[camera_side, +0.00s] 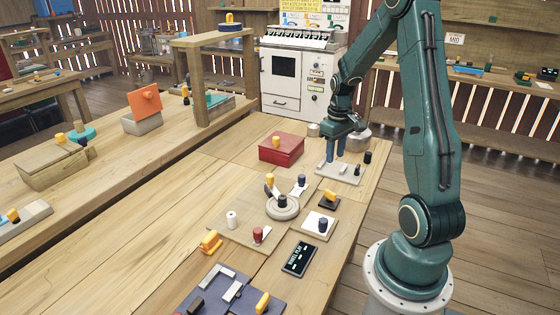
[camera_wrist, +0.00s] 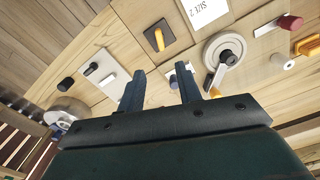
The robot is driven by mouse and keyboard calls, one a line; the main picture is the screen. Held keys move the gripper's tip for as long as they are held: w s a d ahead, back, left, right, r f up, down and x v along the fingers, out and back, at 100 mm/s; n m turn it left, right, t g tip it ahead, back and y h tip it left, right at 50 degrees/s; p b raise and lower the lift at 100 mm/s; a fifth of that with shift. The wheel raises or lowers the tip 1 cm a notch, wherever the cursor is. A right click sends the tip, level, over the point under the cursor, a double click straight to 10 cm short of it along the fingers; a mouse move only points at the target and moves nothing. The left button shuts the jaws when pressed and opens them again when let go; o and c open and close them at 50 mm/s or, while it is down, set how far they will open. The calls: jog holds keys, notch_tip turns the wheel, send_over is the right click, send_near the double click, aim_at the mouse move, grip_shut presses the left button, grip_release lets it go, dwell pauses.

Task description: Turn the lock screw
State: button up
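No part is clearly marked as the lock screw, so I cannot tell which it is. My gripper (camera_side: 333,160) points down close to a pale grey plate (camera_side: 350,179) with a light bar and small knobs on it. In the wrist view my gripper (camera_wrist: 161,84) has its two dark fingers apart with nothing between them. The pale plate (camera_wrist: 108,62) lies left of the fingers there, with a black knob (camera_wrist: 93,68) on it. A second black knob (camera_wrist: 65,83) is beside the plate. I cannot tell if the fingertips touch anything.
A red box (camera_side: 281,152) with a yellow knob stands left of the gripper. A grey disc (camera_side: 283,209) with a crank, a black block (camera_side: 329,203) with a yellow handle and a white plate (camera_side: 313,224) lie nearer. A metal canister (camera_side: 360,139) stands behind.

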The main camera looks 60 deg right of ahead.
aim_at(331, 192)
jog(key=shift+f, duration=0.15)
jog(key=shift+f, duration=6.8)
grip_shut()
